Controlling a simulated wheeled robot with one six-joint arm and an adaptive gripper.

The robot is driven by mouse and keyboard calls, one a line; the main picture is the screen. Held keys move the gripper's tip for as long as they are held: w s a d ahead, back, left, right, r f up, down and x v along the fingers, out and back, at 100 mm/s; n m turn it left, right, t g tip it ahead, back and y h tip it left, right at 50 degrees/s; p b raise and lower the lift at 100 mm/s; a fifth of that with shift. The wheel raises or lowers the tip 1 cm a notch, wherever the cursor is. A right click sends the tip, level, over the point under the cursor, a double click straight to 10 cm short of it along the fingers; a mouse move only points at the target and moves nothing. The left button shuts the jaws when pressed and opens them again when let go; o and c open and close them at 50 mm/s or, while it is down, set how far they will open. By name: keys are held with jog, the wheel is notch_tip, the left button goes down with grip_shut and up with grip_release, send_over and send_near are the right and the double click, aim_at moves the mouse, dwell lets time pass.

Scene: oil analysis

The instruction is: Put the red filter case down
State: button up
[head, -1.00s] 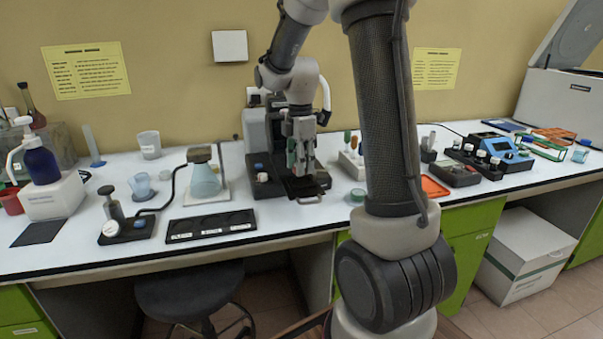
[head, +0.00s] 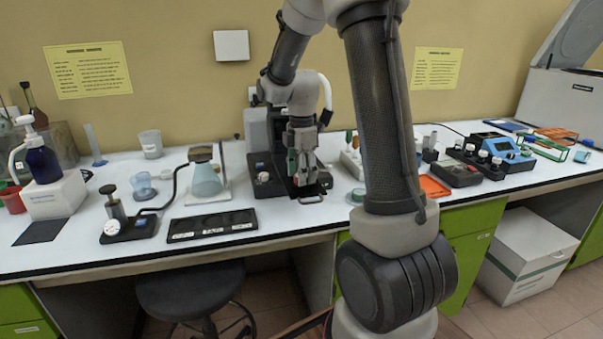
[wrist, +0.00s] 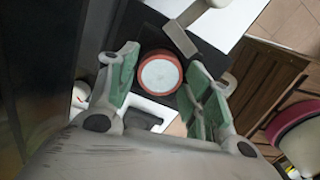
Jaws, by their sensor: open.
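The red filter case (wrist: 160,74) is a round red ring with a pale disc on top. In the wrist view it lies between the two green-padded fingers of my gripper (wrist: 158,80), with gaps on both sides. It appears to rest on a dark surface. In the head view my gripper (head: 302,180) points down over the dark tray (head: 308,197) at the front of the bench machine (head: 258,140). The case cannot be made out there. My gripper is open.
A black labelled tray (head: 212,226) and a flask on a stand (head: 205,180) are to the left. A white rack (head: 352,162) and a small green-rimmed round item (head: 358,195) are close on the right. The white bench front between them is clear.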

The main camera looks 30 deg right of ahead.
notch_tip(320, 180, up, 12)
jog(key=s+a+m+t, duration=0.2)
jog(key=s+m, duration=0.6)
jog(key=s, duration=0.4)
jog(key=s+a+r+m+t, duration=0.1)
jog(key=s+a+m+t, duration=0.1)
jog(key=s+m, duration=0.7)
jog(key=s+a, duration=0.1)
jog(key=s, duration=0.1)
jog(key=shift+s+r, duration=0.3)
jog(key=shift+s, duration=0.05)
dwell(0.6)
